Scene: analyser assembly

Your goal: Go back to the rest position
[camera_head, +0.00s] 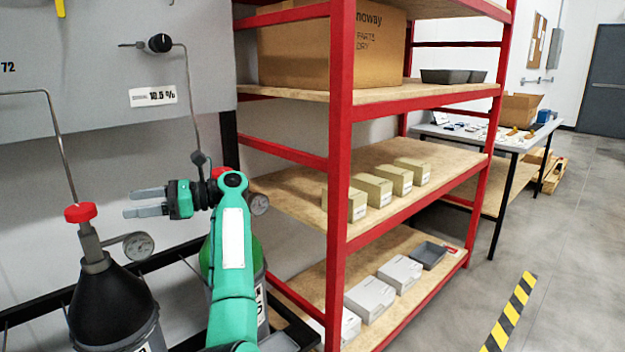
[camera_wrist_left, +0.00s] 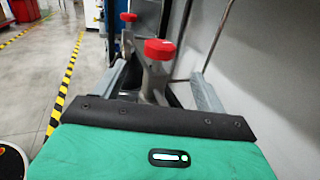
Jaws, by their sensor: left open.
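My left gripper (camera_head: 147,202) is open and empty in the head view, at the end of my green arm, with its fingers pointing left. It is in front of the grey wall panel, above and to the right of a black-topped gas cylinder (camera_head: 112,305) with a red valve knob (camera_head: 80,212). In the left wrist view the open fingers (camera_wrist_left: 158,85) show on either side of a red knob (camera_wrist_left: 160,49) that lies beyond them; I see no contact. My right gripper is not in view.
A green cylinder (camera_head: 257,262) stands partly hidden behind my arm. A red-framed shelf (camera_head: 340,130) with boxes stands close to the right. A gauge (camera_head: 138,245) and thin pipes are near the gripper.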

